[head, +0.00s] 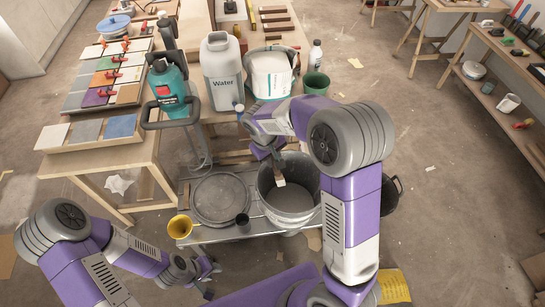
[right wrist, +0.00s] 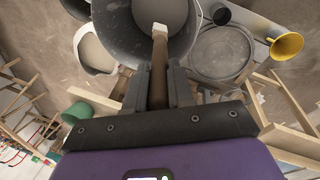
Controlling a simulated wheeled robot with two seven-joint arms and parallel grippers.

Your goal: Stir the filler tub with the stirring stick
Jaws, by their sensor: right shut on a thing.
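The filler tub (head: 262,190) is a dark grey bucket with grey filler (head: 290,198) inside, standing on a low metal rack. My right gripper (head: 272,155) is above the tub's back left rim, shut on the stirring stick (head: 281,182). In the right wrist view the brown stick (right wrist: 159,70) stands out from between the fingers (right wrist: 158,92). Its pale tip (right wrist: 160,30) shows against the tub (right wrist: 122,35); I cannot tell whether it touches the filler. My left gripper (head: 212,279) is empty, low at the front left, its fingers apart.
A round grey lid (head: 219,198), a yellow funnel (head: 180,227) and a small dark cup (head: 243,222) lie left of the tub. Floor to the right is mostly clear.

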